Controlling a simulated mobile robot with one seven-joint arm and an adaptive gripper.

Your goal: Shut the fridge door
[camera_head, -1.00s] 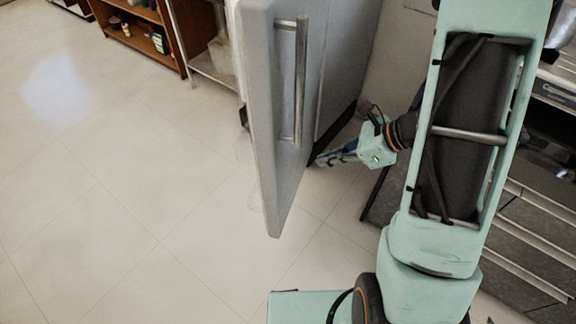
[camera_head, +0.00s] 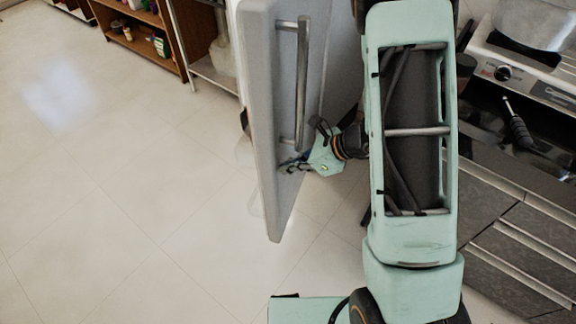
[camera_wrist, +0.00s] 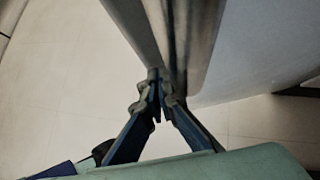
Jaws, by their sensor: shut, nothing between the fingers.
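The fridge door (camera_head: 262,120) stands open in the head view, seen almost edge-on, its face with the handle turned to the right. Its long metal handle (camera_head: 301,85) runs up that face. My gripper (camera_head: 286,166) is at the door's face, just below the handle's lower end. In the wrist view my gripper (camera_wrist: 159,82) has its fingertips together with nothing between them. The tips overlap the lower end of the metal handle (camera_wrist: 188,45) there; I cannot tell if they touch it. The fridge body is mostly hidden behind the door and my arm.
Brown shelves (camera_head: 150,40) with small items stand at the back left. A counter with a stove (camera_head: 530,65) and drawers (camera_head: 500,205) is close on the right of my arm. The tiled floor (camera_head: 120,200) left of the door is clear.

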